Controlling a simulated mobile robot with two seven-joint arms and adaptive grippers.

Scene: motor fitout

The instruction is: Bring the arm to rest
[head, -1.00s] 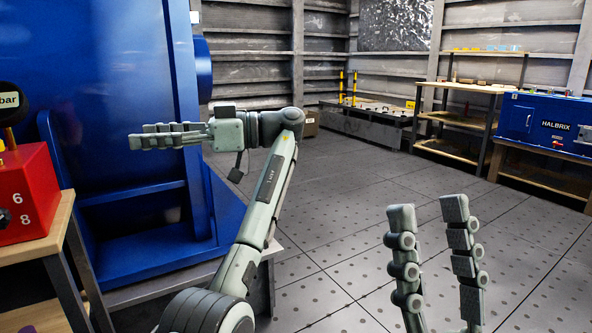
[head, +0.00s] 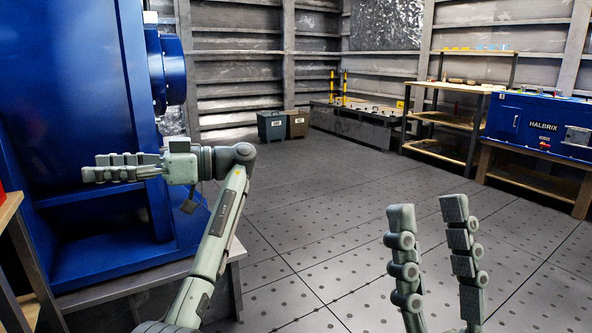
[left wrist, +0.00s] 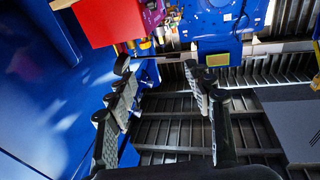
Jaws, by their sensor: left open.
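My left arm rises from the bottom of the head view and bends at the wrist. My left gripper (head: 90,168) points left, in front of the blue machine (head: 75,90). In the left wrist view, the two fingers of my left gripper (left wrist: 158,75) stand wide apart with nothing between them. My right gripper (head: 428,205) points up at the lower right of the head view. Its two fingers are apart and empty.
A wooden-topped stand (head: 10,212) is at the left edge. Two bins (head: 272,126) and a low dark bench (head: 355,127) stand at the back. A shelf rack (head: 450,117) and a blue Halbrix unit (head: 540,125) are at right. The middle floor (head: 330,190) is clear.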

